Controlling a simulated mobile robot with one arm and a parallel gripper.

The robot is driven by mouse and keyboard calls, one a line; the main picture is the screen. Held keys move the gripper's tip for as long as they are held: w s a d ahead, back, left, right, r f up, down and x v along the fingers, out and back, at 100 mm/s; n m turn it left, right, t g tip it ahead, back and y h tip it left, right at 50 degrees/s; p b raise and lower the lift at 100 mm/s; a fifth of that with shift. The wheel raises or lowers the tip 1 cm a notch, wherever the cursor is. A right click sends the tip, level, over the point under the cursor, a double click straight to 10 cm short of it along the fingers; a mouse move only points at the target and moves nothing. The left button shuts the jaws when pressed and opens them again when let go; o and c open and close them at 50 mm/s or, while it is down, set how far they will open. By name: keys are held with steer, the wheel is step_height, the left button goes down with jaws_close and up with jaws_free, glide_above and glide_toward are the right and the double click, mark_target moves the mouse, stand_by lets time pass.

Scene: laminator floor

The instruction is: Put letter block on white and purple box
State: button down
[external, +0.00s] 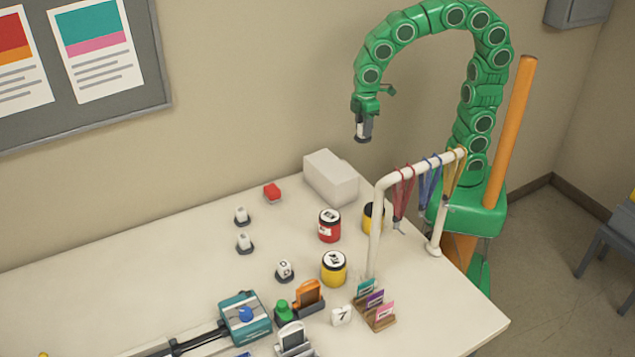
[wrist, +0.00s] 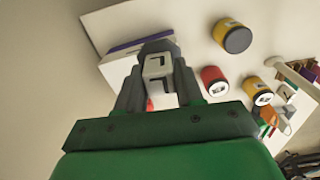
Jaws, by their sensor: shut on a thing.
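My gripper (external: 363,135) is high above the table, in front of the wall. It is shut on a white letter block (wrist: 158,66) with black marks, seen between the fingers in the wrist view; I cannot read the letter. In the external view the block (external: 361,130) is a small pale patch between the fingers. The white and purple box (external: 331,178) stands at the back of the table, below and left of my gripper and apart from it. Its purple strip (wrist: 126,46) shows only in the wrist view, where the gripper covers part of the box.
A red jar (external: 329,226) and yellow jars (external: 334,269) stand in front. A white rack (external: 376,230) with hanging lanyards rises at the right. Small blocks on dark bases (external: 244,243) stand left; the table's far left is mostly clear.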

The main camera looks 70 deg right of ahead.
steer(key=s+d+r, duration=0.1)
steer(key=s+d, duration=0.2)
steer(key=d, duration=0.1)
glide_above(331, 166)
steer(key=shift+w+d+f, duration=0.1)
steer(key=shift+f, duration=6.25)
steer(key=c, duration=0.7)
jaws_free()
steer(key=shift+f, duration=0.15)
